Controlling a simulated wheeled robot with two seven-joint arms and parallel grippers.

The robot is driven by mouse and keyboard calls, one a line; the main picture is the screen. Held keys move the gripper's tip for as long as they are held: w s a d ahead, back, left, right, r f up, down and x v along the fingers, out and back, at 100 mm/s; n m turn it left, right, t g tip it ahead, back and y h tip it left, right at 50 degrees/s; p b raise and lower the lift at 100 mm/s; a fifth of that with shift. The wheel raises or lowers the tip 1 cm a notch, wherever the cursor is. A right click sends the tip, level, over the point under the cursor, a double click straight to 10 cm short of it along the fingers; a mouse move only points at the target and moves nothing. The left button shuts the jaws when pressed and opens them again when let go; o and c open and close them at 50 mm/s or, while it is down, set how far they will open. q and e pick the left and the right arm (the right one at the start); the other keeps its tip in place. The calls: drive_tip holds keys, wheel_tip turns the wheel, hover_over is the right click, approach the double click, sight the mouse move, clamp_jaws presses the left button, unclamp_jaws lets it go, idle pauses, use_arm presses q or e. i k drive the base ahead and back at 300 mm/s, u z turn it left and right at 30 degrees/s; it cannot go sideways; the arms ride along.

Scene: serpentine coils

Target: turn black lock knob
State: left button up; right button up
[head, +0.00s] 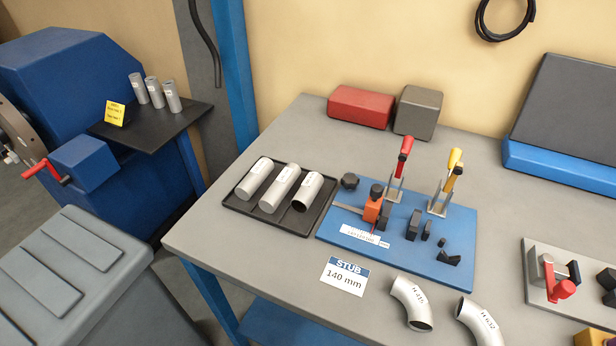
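A blue fixture plate (455,215) lies on the grey workbench. A black lobed knob (349,182) sits at its back left corner. An orange block (372,209) stands on a metal rail or scale near the plate's left side, with another black knob (377,190) on top. I cannot tell from this view which of the two is the lock knob. A white label (364,236) lies in front of the orange block. Neither of my grippers is in view.
Red-handled (405,148) and yellow-handled (453,163) clamps rise behind the orange block, with black blocks (413,225) to its right. A black tray (240,206) with metal tubes is left. Pipe elbows (411,303) and a "STUB 140 mm" card (344,276) lie in front.

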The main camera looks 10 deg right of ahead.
sight(349, 181)
drive_tip(key=z, duration=1)
drive_tip(key=k, duration=1.1)
drive_tip(key=u, duration=1.05)
drive_tip(key=i, duration=0.55)
